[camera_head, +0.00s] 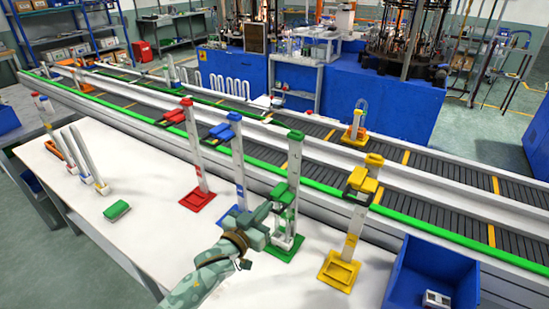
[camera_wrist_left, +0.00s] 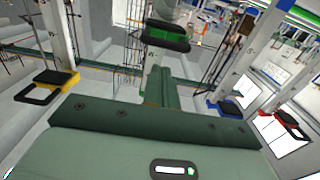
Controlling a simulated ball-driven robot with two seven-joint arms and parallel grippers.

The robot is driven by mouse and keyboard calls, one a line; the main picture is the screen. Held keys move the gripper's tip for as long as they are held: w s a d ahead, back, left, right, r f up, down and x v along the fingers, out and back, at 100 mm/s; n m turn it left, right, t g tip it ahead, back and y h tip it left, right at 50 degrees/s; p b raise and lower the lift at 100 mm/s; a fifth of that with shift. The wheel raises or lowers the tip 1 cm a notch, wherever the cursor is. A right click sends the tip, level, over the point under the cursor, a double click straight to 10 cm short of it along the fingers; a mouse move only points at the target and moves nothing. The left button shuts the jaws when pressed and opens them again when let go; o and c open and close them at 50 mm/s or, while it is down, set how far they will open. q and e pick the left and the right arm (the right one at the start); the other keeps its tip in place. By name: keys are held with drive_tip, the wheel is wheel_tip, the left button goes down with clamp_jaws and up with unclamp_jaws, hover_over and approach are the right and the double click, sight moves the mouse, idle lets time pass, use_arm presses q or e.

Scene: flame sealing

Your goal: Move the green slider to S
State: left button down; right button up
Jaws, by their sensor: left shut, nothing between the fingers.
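The green post (camera_head: 294,165) stands upright on a green base (camera_head: 294,243). The green slider (camera_head: 283,194) sits partway up it, with a black lower part. In the left wrist view the slider (camera_wrist_left: 166,36) shows just beyond the fingertips, at the top centre. My left gripper (camera_head: 268,213) is shut and empty. Its fingers (camera_wrist_left: 160,85) point at the post just below the slider; I cannot tell whether they touch it. The S mark cannot be made out. My right gripper is not in view.
Red (camera_head: 195,150), blue (camera_head: 238,160) and yellow (camera_head: 354,225) posts stand close by on the white table. A green block (camera_head: 116,210) lies at the left. A blue bin (camera_head: 405,270) is at the right. A conveyor (camera_head: 410,165) runs behind.

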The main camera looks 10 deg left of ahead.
use_arm(q)
drive_tip(key=p+v, duration=0.3)
drive_tip(key=v, duration=0.3)
drive_tip(key=shift+s, duration=0.4)
drive_tip(key=shift+a, duration=0.1)
